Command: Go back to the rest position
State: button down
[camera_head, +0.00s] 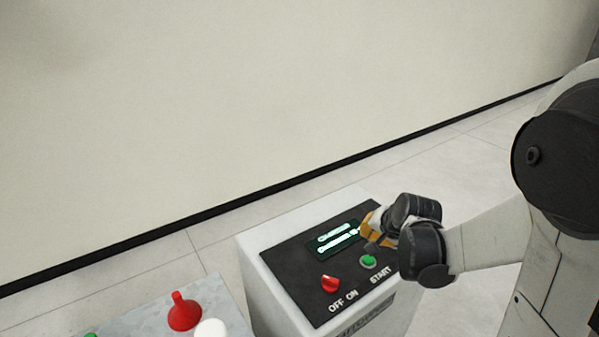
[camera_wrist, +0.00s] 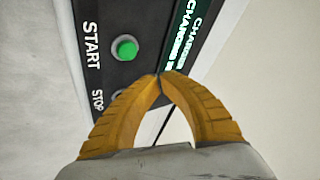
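My gripper (camera_wrist: 159,76) has two yellow ribbed fingers whose tips meet in the wrist view, with nothing seen between them. In the head view my gripper (camera_head: 367,222) is partly hidden by my dark wrist and hangs over the control panel of a white machine (camera_head: 262,275), near the lit display (camera_head: 333,238). The green START button (camera_head: 368,262) is just below the fingers there; it also shows in the wrist view (camera_wrist: 125,47), apart from the fingertips. A STOP label (camera_wrist: 98,99) is beside the left finger, which partly covers a button next to it.
A red OFF/ON knob (camera_head: 330,284) is on the black panel. A grey table (camera_head: 145,318) at the lower left holds a red funnel-shaped thing (camera_head: 184,312), a white round thing (camera_head: 210,328) and a partly seen green thing. A pale wall (camera_head: 230,90) stands behind; the floor between is clear.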

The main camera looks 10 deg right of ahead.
jog(key=s+a+r+n, duration=0.5)
jog(key=s+a, duration=0.2)
jog(key=s, duration=0.2)
jog(key=s+a+r+n, duration=0.4)
jog(key=s+a, duration=0.4)
jog(key=s, duration=0.2)
jog(key=shift+r+n+y, duration=0.3)
jog(key=shift+r+n, duration=0.1)
jog(key=shift+r, duration=0.15)
